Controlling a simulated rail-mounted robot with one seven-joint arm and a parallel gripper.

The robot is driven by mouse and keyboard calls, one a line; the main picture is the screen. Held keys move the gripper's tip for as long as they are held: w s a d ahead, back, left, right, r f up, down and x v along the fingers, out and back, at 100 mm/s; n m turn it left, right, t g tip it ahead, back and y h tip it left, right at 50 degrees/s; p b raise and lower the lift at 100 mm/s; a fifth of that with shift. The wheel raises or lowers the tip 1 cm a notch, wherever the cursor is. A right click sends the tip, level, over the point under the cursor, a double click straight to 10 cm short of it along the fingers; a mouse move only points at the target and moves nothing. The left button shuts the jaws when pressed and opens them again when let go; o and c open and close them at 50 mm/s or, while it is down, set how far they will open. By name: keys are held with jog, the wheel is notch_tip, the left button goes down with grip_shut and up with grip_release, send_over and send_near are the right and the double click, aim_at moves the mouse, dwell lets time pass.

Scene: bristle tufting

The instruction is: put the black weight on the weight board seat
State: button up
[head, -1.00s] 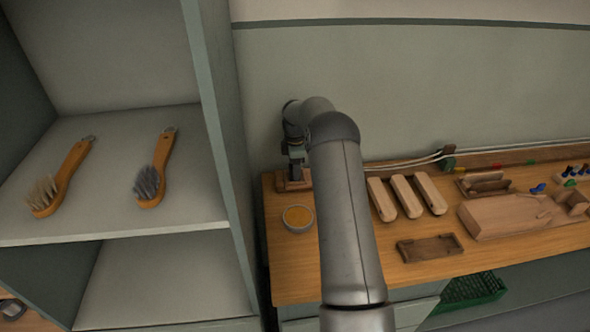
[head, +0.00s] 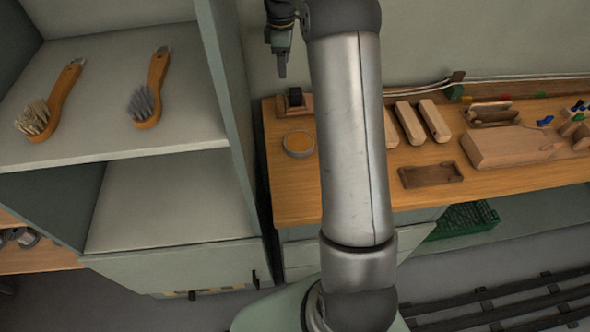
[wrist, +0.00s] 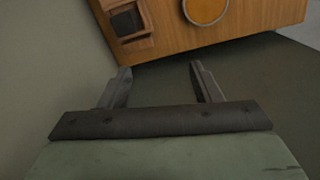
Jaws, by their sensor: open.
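The black weight (head: 295,97) is a small dark block on the wooden weight board (head: 286,111) at the back left of the workbench. In the wrist view the weight (wrist: 124,20) lies within the raised wooden frame of the board (wrist: 137,44). It looks seated there, though its underside is hidden. My gripper (head: 281,68) is above the board and clear of the weight. In the wrist view its two fingers (wrist: 161,78) are apart with nothing between them.
A round bowl with yellow contents (head: 299,143) stands just in front of the board. Wooden blocks (head: 410,123), a shallow wooden tray (head: 430,174) and a larger wooden block (head: 505,147) lie to the right. A shelf with two brushes (head: 148,100) borders the bench on the left.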

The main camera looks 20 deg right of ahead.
jog(key=s+a+r+m, duration=0.3)
jog(key=s+a, duration=0.2)
jog(key=s, duration=0.3)
jog(key=s+a+r+m, duration=0.2)
jog(key=s+a, duration=0.2)
jog(key=s, duration=0.4)
jog(key=s+a+f+m, duration=0.2)
jog(key=s+m, duration=0.1)
jog(key=s, duration=0.8)
jog(key=s+a+f+m, duration=0.2)
jog(key=s+a+m, duration=0.1)
jog(key=s, duration=0.8)
jog(key=shift+s+f+m+t, duration=0.3)
jog(key=shift+f+m, duration=0.1)
jog(key=shift+m, duration=0.3)
jog(key=shift+w, duration=0.1)
